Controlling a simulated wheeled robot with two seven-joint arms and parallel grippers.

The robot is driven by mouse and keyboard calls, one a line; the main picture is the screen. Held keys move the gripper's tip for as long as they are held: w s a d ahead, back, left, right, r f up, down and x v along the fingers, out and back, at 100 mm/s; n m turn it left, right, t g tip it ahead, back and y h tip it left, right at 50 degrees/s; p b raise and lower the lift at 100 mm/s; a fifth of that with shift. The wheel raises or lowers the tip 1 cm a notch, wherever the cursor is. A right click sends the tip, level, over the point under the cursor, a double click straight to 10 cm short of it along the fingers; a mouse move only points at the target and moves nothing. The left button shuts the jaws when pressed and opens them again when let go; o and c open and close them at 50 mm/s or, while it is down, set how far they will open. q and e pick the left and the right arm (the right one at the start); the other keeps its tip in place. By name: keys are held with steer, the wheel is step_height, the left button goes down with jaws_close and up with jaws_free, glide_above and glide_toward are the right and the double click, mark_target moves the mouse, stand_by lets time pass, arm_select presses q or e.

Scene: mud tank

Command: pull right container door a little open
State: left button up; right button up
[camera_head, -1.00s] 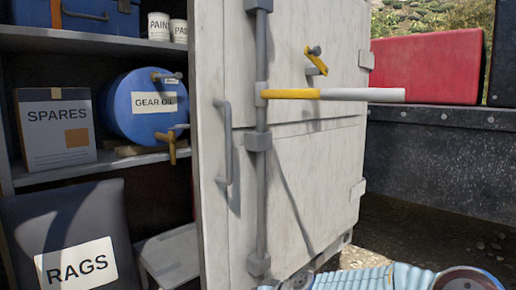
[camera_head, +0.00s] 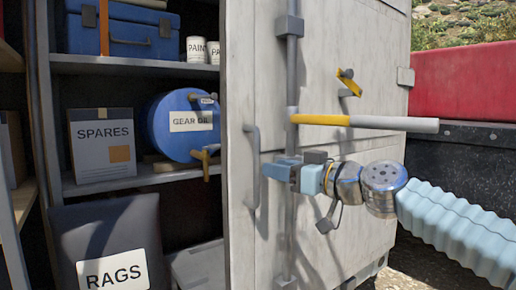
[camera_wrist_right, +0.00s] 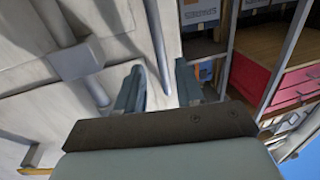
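The right container door (camera_head: 345,205) is a pale, scuffed panel standing open, with the shelves visible to its left. Its grey vertical handle (camera_head: 252,145) is near the door's free edge. A yellow-and-white lever (camera_head: 380,122) crosses the lock rod above my arm. My right gripper (camera_head: 272,171) is just right of the handle, in front of the door. In the right wrist view, its two fingers (camera_wrist_right: 159,76) are apart, and the handle bar (camera_wrist_right: 158,45) shows in the gap between them. I cannot tell whether they touch it. My left gripper is not in view.
The grey lock rod (camera_head: 291,75) runs down the door close to my right gripper. Shelves at left hold a blue case (camera_head: 125,32), a SPARES box (camera_head: 102,145) and a blue GEAR OIL drum (camera_head: 180,125). A RAGS bin (camera_head: 110,235) stands below. A red box (camera_head: 465,85) is at right.

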mark_target(259, 165)
steer(key=p+x, duration=0.3)
steer(key=x, duration=0.3)
steer(key=shift+r, duration=0.15)
steer(key=shift+w+a, duration=0.3)
steer(key=shift+a, duration=0.05)
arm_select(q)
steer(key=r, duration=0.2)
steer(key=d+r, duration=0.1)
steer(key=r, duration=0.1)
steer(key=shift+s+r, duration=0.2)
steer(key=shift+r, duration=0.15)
arm_select(e)
steer(key=shift+c, duration=0.3)
jaws_close()
